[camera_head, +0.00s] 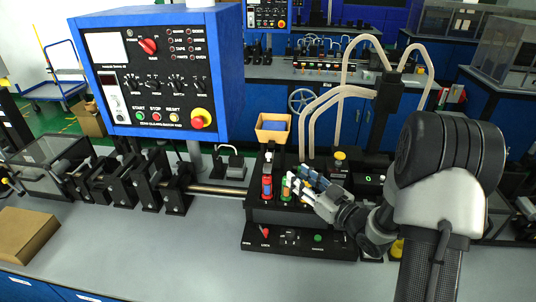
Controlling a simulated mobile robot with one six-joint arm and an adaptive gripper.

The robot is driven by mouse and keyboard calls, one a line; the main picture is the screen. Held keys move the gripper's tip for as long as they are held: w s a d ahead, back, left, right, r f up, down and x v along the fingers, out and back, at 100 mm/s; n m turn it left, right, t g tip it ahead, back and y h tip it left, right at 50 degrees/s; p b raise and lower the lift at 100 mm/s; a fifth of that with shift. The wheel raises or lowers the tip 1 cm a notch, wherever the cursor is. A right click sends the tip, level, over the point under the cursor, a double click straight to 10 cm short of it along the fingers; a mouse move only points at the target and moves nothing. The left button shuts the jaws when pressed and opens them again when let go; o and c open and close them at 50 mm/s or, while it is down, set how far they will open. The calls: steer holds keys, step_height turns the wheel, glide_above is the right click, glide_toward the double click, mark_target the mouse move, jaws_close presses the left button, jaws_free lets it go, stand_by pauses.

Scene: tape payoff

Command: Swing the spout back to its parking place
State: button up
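I cannot single out the spout or its parking place for sure. Several beige curved tubes (347,92) arch from a dark upright column (387,97) behind the black station (275,212), and one could be or feed the spout. My gripper (292,186) reaches in from the right over the station, its fingers pointing left at a small green item (286,188). A red item (267,187) stands just left of it. The gripper covers the station's right part. Whether its fingers touch or hold the green item, I cannot tell.
A blue control box (155,75) with knobs and buttons stands at the left. A horizontal rod (217,190) and black holders (150,187) lie left of the station. A cardboard bin (272,128) sits behind. A cardboard box (24,236) lies front left; the bench front (150,245) is clear.

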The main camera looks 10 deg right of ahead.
mark_target(270, 155)
steer(key=b+x, duration=0.2)
steer(key=x, duration=1.3)
steer(key=shift+w+a, duration=0.1)
jaws_close()
steer(key=shift+f, duration=0.1)
